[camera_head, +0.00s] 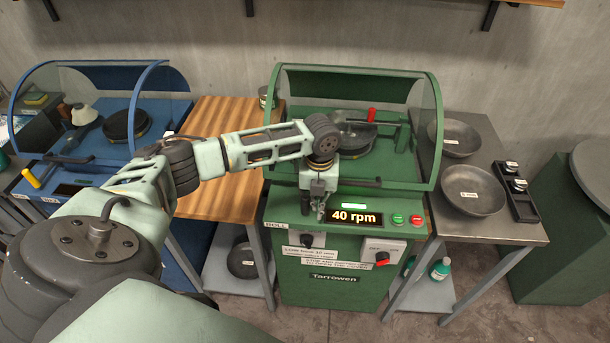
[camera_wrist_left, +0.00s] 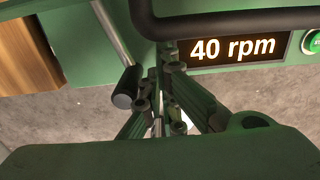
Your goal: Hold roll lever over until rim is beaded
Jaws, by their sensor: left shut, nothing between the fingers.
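The green spinning machine (camera_head: 346,258) stands in the middle of the head view, with a dark bowl (camera_head: 352,134) on it behind a clear curved guard. Its display (camera_head: 354,217) reads 40 rpm. My left gripper (camera_head: 321,208) points down in front of the machine's front panel, just left of the display. It is shut and empty. In the left wrist view, a lever with a grey rod and dark knob (camera_wrist_left: 125,87) sits just left of my left gripper's fingers (camera_wrist_left: 162,92); I take it for the roll lever. I cannot tell whether they touch. My right gripper is out of view.
Green and red buttons (camera_head: 407,219) sit right of the display. A wooden table (camera_head: 215,130) and a blue machine (camera_head: 100,140) stand at left.

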